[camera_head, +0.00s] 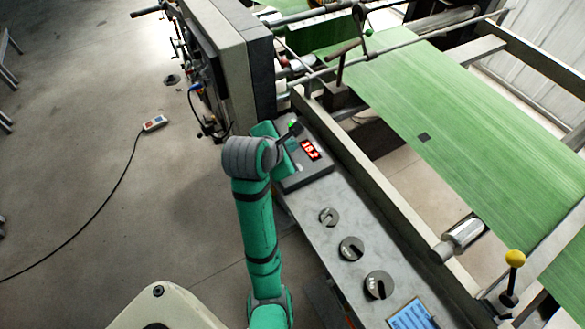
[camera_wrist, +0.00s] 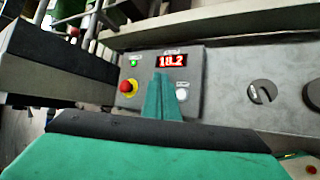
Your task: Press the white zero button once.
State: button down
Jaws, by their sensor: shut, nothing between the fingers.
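The white zero button (camera_wrist: 181,94) is a small round button on the grey control box (camera_wrist: 192,108), below the right part of the red-lit display (camera_wrist: 171,61). In the wrist view, my gripper (camera_wrist: 158,84) is shut and empty. Its green fingers show over the box face just left of the white button, and I cannot tell whether they touch the box. In the head view, my gripper (camera_head: 291,153) is at the box (camera_head: 309,175), beside its display (camera_head: 310,149). The white button is not visible there.
A red button on a yellow base (camera_wrist: 128,87) and a green light (camera_wrist: 134,63) are on the box's left side. Slotted discs (camera_head: 351,248) lie on the grey ledge beside the box. A green web (camera_head: 460,130) runs through the machine. A pendant (camera_head: 155,123) lies on the floor.

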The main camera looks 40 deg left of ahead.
jog(key=shift+f, duration=4.3)
jog(key=shift+f, duration=0.1)
jog(key=shift+f, duration=0.3)
jog(key=shift+w+a+f, duration=0.1)
jog(key=shift+f, duration=0.05)
jog(key=shift+f, duration=0.25)
jog(key=shift+r, duration=0.85)
